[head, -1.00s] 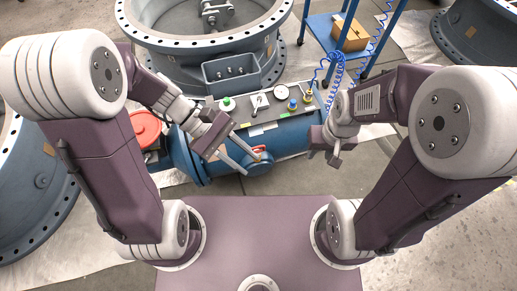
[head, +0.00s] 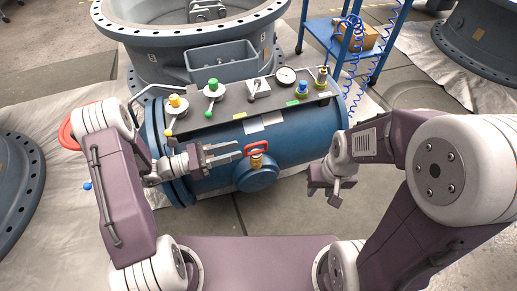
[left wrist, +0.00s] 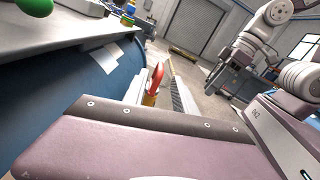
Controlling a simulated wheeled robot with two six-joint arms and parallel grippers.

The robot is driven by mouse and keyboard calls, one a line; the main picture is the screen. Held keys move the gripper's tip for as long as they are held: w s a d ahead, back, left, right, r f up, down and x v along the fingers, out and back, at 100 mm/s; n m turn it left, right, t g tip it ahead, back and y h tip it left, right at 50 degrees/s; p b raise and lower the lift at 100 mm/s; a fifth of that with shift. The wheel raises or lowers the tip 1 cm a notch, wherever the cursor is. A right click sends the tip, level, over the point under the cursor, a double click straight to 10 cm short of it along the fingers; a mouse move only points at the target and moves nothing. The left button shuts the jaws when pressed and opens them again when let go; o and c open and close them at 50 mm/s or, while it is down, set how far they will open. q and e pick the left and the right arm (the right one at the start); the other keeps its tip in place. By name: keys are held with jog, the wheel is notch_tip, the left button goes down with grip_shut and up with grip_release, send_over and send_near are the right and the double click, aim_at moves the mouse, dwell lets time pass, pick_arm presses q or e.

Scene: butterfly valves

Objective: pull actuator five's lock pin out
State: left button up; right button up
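The lock pin has a red loop handle (head: 257,147) above a brass-coloured body (head: 256,160). It stands on the round blue boss at the front of the blue cylindrical actuator (head: 215,165). My left gripper (head: 240,152) points right toward the pin with its two fingers spread, its tips just left of it. In the left wrist view, the red handle (left wrist: 156,76) shows between the two fingers, with the brass part partly hidden below; contact cannot be told. My right gripper (head: 335,200) hangs away to the right of the boss, holding nothing visible; its finger gap is unclear.
A grey panel on top of the actuator carries a yellow knob (head: 174,101), a green knob (head: 212,85), a gauge (head: 286,76) and a blue knob (head: 303,87). A large flanged ring (head: 130,35) stands behind. A blue cart (head: 322,32) is at back right.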

aim_at(265, 143)
pick_arm(q)
jog(key=b+x, duration=0.4)
jog(key=x, duration=0.4)
jog(key=shift+d+f, duration=0.1)
jog(key=shift+d, duration=0.2)
jog(key=shift+w+d, duration=0.1)
jog(key=shift+d, duration=0.1)
jog(key=c, duration=0.7)
grip_shut()
